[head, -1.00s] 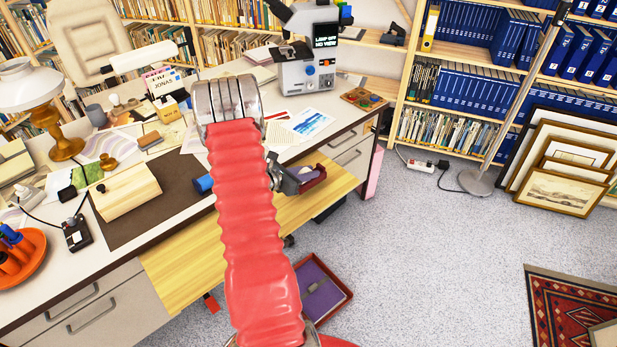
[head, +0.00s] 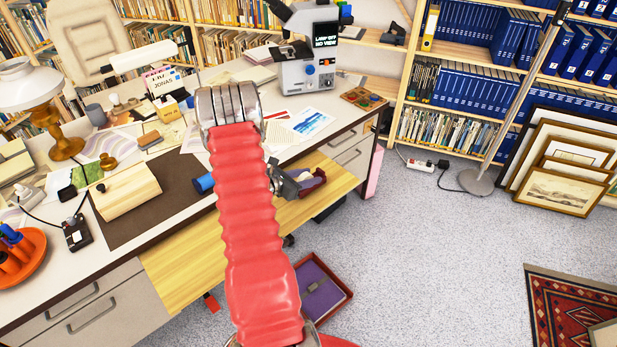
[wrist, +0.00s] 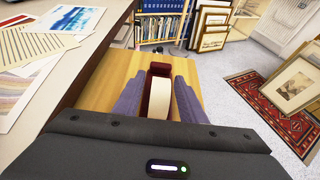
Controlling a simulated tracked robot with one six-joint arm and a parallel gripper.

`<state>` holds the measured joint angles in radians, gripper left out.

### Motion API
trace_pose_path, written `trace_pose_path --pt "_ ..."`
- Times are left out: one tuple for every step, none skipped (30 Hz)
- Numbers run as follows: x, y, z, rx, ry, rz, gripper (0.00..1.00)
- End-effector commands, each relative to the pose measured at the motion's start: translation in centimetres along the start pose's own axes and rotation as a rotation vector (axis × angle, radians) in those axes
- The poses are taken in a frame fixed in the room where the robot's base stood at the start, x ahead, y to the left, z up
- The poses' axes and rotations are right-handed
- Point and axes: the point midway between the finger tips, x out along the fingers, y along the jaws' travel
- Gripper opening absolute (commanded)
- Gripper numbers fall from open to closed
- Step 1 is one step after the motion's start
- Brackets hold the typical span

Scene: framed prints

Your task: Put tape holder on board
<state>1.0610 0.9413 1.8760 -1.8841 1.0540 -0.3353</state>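The tape holder (wrist: 159,88) is dark red with a cream tape roll facing the wrist camera. In the wrist view it lies between the two purple fingers of my gripper (wrist: 159,80). The fingertips are close to its sides; I cannot tell whether they press on it. In the head view the tape holder (head: 317,180) shows beside my gripper (head: 299,176), partly hidden by it. The board (head: 190,262) is a pale yellow wooden leaf along the desk's front. The holder is over the board's right part; contact beneath it is hidden.
The desk (head: 90,265) is crowded with papers, a lamp (head: 52,120), a microscope (head: 305,70) and a blue cylinder (head: 203,184). A red tray with a purple lining (head: 322,290) is on the floor below the board. Framed prints (head: 560,165) lean at the right. The carpet between is open.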

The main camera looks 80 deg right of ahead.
Motion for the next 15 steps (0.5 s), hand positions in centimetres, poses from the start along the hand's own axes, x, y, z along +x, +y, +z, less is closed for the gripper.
trace_pose_path --pt "0.0 0.0 0.0 0.0 0.0 0.0 0.37" --pt "0.0 0.0 0.0 0.0 0.0 0.0 0.37" --pt "0.0 0.0 0.0 0.0 0.0 0.0 0.37" --pt "0.0 0.0 0.1 0.0 0.0 0.0 0.37" --pt "0.0 0.0 0.1 0.0 0.0 0.0 0.37" --pt "-0.1 0.0 0.2 0.001 0.0 0.0 0.37" --pt "-0.2 0.0 0.2 0.001 0.0 0.0 0.37" --pt "-0.4 0.1 0.2 0.0 0.0 0.001 0.37" --pt "-0.7 0.1 0.2 0.001 0.0 0.001 0.37" --pt "-1.0 0.1 0.2 0.001 0.0 0.001 0.37" --pt "-1.3 0.1 0.2 0.001 0.0 0.001 0.37" --pt "-1.8 0.1 0.2 0.0 0.0 0.002 0.37" --pt "-2.2 0.1 0.2 -0.001 0.0 0.003 0.37" --pt "-2.7 0.1 0.2 -0.001 0.0 0.003 0.37" --pt "-3.4 0.1 0.2 0.0 0.0 0.002 0.37"
